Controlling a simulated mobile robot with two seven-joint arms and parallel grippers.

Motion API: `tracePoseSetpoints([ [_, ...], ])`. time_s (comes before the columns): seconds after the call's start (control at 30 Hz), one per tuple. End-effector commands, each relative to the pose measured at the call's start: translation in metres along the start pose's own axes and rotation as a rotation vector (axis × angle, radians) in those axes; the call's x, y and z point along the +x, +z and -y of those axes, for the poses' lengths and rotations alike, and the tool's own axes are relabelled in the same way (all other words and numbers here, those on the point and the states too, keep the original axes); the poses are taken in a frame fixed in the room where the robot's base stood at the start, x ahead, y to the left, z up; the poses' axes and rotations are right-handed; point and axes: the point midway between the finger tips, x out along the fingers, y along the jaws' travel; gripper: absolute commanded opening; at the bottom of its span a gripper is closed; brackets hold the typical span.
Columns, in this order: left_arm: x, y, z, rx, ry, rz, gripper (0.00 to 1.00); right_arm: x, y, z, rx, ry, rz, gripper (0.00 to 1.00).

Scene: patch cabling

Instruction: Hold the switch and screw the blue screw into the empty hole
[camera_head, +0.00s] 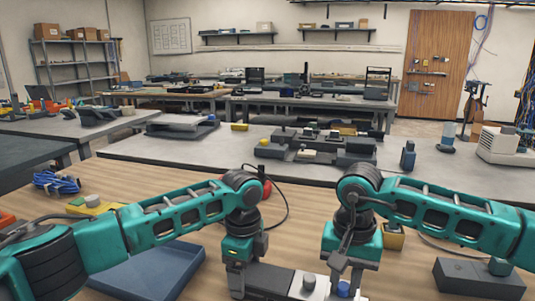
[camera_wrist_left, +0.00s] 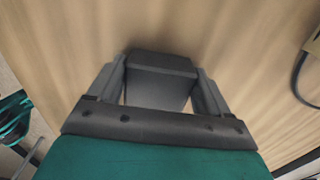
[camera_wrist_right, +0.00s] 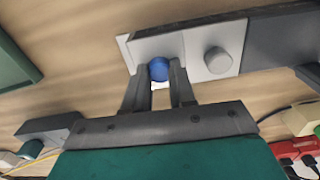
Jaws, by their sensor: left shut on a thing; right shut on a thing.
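The switch is a long block with a dark body (camera_head: 275,278) and a light end plate (camera_head: 318,290). It lies at the bottom centre of the head view, with a grey knob (camera_wrist_right: 218,60) on the plate. My left gripper (camera_head: 250,275) is shut on the dark end, which fills the space between its fingers in the left wrist view (camera_wrist_left: 162,80). My right gripper (camera_head: 346,280) points down at the light plate, shut on the blue screw (camera_wrist_right: 158,69). The screw's head also shows in the head view (camera_head: 343,289). Its shaft and the hole under it are hidden.
A blue tray (camera_head: 150,272) lies left of the switch. A blue cable coil (camera_head: 55,183) lies at the far left. Bare wood shows between my arms.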

Motion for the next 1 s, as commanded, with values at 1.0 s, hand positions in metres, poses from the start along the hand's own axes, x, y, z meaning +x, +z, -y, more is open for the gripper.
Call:
tracePoseSetpoints([
  [1.0, -0.0001, 0.0017, 0.0001, -0.002, 0.001, 0.002, 0.47, 0.0005, 0.0003, -0.0012, 0.586, 0.002, 0.0, 0.0],
])
